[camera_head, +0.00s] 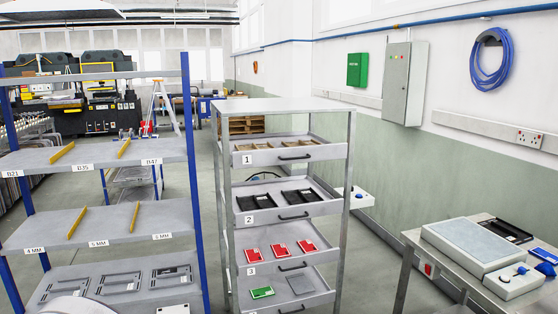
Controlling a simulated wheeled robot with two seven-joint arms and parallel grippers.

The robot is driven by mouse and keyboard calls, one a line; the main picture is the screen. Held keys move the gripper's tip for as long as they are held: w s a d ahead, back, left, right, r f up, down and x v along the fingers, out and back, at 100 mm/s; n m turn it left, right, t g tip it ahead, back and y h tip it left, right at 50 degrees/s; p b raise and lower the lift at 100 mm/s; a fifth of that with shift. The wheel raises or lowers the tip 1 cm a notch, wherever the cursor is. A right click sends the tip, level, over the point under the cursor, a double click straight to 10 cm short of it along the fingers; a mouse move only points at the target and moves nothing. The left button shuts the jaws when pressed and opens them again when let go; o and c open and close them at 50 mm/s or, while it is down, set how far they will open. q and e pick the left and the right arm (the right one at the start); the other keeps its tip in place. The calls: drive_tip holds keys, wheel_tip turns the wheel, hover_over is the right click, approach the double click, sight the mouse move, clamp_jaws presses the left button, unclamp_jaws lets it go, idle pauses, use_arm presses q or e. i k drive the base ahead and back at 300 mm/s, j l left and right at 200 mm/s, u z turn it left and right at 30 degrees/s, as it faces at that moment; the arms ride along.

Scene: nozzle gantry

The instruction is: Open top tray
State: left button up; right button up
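The metal gantry (351,175) stands in the middle of the view and holds a stack of grey trays. The top tray (262,160) bears the label 1 and has a dark handle (295,157) on its front. Its front lies about in line with the gantry's front posts, and it looks shut. Brown pieces lie inside it. Below it are tray 2 (268,218) with black pieces and tray 3 (271,268) with red pieces. A lower tray (276,307) holds a green piece and a grey one. Neither of my grippers is in view.
A blue-posted shelf rack (95,157) stands close at the left, with yellow strips on its shelves. A metal table (412,240) at the right carries a grey box-like device (477,243). Grey floor shows between the gantry and the table.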

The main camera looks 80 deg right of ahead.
sight(329, 151)
drive_tip(key=l+z, duration=0.1)
drive_tip(key=z, duration=2.75)
